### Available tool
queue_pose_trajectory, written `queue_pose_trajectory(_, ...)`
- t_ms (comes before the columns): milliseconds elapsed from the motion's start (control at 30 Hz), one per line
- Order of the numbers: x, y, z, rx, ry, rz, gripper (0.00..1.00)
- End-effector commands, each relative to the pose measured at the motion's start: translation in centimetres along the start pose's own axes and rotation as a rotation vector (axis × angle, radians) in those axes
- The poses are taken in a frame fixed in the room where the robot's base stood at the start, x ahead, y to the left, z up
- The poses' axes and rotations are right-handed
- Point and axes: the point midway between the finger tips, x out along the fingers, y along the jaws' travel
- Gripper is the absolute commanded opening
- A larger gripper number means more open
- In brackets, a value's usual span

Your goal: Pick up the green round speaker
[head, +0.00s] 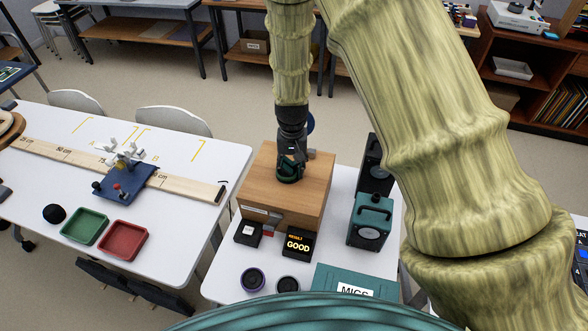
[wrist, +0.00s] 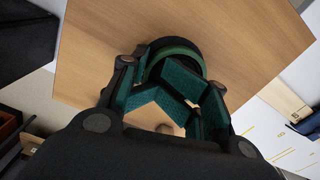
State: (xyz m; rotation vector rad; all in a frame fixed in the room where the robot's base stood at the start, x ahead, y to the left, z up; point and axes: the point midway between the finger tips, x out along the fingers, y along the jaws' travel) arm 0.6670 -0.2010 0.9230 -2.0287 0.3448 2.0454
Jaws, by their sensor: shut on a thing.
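The green round speaker (head: 287,179) is at the top of the wooden box (head: 262,205) on the right-hand white table in the head view. My gripper (head: 291,168) points down from above and is shut on it. In the wrist view the speaker (wrist: 174,50) shows as a dark round shape with a green ring, between the teal-padded fingers of my gripper (wrist: 168,92). The wooden top (wrist: 225,35) lies behind it. I cannot tell whether the speaker touches the wood or hangs just above it. The gripper hides part of it.
A teal box speaker (head: 369,225) and a black one (head: 374,170) stand right of the wooden box. In front are a GOOD display (head: 298,244), two small round items (head: 252,279) and a teal MICS case (head: 330,282). The left table (head: 180,240) holds trays and a ruler board.

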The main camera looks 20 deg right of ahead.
Motion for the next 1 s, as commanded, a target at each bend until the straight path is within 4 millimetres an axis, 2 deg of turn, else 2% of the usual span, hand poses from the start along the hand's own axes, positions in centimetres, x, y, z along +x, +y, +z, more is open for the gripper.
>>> queue_pose_trajectory(33,-0.7,-1.2,-0.5,-0.007,0.017,-0.012,0.00)
queue_pose_trajectory(233,-2.9,-1.6,-0.3,-0.006,0.019,-0.007,0.00)
queue_pose_trajectory(400,-2.9,-1.6,3.5,-0.005,0.013,-0.002,0.00)
queue_pose_trajectory(700,-3.4,-0.5,10.0,0.002,0.009,-0.008,0.00)
queue_pose_trajectory(900,-3.8,-0.7,13.4,0.000,0.009,-0.008,0.00)
queue_pose_trajectory(1000,-4.0,-0.9,14.5,0.000,0.008,-0.008,0.00)
